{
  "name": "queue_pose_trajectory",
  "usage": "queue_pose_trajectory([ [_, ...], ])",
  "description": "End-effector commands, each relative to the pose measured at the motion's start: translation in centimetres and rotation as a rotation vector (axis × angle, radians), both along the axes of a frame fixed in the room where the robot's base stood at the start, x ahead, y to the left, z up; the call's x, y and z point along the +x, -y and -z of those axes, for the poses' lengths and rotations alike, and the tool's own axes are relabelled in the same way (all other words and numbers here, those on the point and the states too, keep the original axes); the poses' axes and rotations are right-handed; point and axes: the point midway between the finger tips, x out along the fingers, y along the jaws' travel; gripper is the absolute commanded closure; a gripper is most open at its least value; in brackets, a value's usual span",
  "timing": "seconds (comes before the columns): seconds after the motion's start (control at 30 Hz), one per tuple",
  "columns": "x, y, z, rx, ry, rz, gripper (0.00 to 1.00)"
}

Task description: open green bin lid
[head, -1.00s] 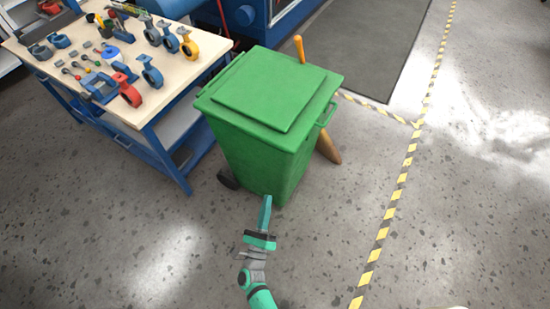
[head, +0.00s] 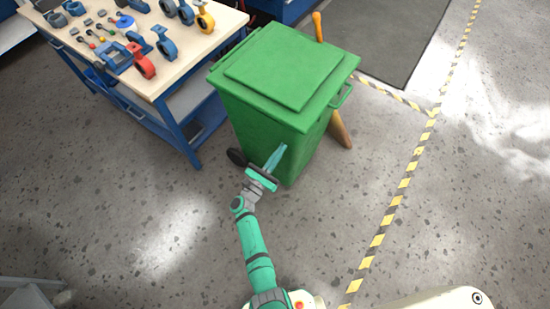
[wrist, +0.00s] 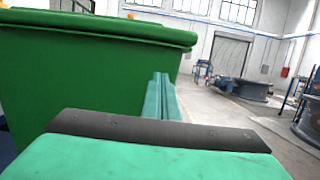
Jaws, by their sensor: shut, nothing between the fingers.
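The green bin (head: 262,128) stands upright on the floor, and its flat lid (head: 285,68) is closed. A handle (head: 341,97) juts from its right side. My gripper (head: 281,150) is in front of the bin's near side, below the lid rim. Its fingers are together and hold nothing. In the wrist view, the fingers (wrist: 162,98) point ahead beside the bin wall (wrist: 70,85), with the lid's edge (wrist: 130,27) above them. I cannot tell whether they touch the bin.
A workbench (head: 150,75) with several coloured valves stands left of the bin. A wooden-handled tool (head: 339,130) leans behind the bin's right side. A yellow-black floor stripe (head: 400,195) runs on the right. The floor in front is clear.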

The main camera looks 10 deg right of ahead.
Motion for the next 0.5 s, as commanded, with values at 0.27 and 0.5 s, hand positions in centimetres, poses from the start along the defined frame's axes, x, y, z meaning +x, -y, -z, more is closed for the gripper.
queue_pose_trajectory([
  [0.27,2.7,3.1,-1.4,-0.001,0.001,0.001,1.0],
  [0.5,2.6,3.0,-4.0,-0.001,0.002,0.001,1.0],
])
